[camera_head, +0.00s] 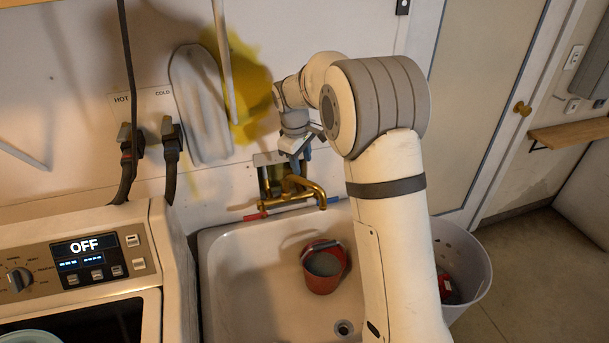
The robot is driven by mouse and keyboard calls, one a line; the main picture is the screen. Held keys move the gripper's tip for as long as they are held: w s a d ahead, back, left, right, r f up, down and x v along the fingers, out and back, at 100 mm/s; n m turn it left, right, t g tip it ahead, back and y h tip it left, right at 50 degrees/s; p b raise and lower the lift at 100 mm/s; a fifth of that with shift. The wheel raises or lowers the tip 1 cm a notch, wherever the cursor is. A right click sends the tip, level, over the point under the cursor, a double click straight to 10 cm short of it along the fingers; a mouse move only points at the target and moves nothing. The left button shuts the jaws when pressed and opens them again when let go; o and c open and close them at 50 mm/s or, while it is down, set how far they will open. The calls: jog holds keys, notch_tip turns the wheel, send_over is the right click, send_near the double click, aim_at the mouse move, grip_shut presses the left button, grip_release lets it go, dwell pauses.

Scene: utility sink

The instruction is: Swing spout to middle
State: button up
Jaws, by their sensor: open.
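The brass spout (311,188) comes out from the faucet on the wall above the sink and points to the right, with its tip bent down over the back of the basin. The faucet body (271,178) sits against a wall plate, with red and blue handles low at its sides. My gripper (300,168) is at the faucet, just above and behind the spout. It is small in this view and partly hidden against the brass; its fingers look apart. I cannot tell whether they touch the spout.
The white sink (225,262) holds a red bucket (324,267) below the spout. A washing machine (82,262) stands at left, and a white bin (474,262) at right. Hoses (127,150) hang at the left wall. My arm covers the sink's right side.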

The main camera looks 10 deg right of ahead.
aim_at(305, 180)
jog(key=f, duration=0.2)
jog(key=f+p, duration=0.1)
jog(key=f, duration=0.1)
jog(key=w+d+f, duration=0.1)
jog(key=f, duration=0.2)
jog(key=shift+f, duration=0.1)
grip_shut()
dwell(0.3)
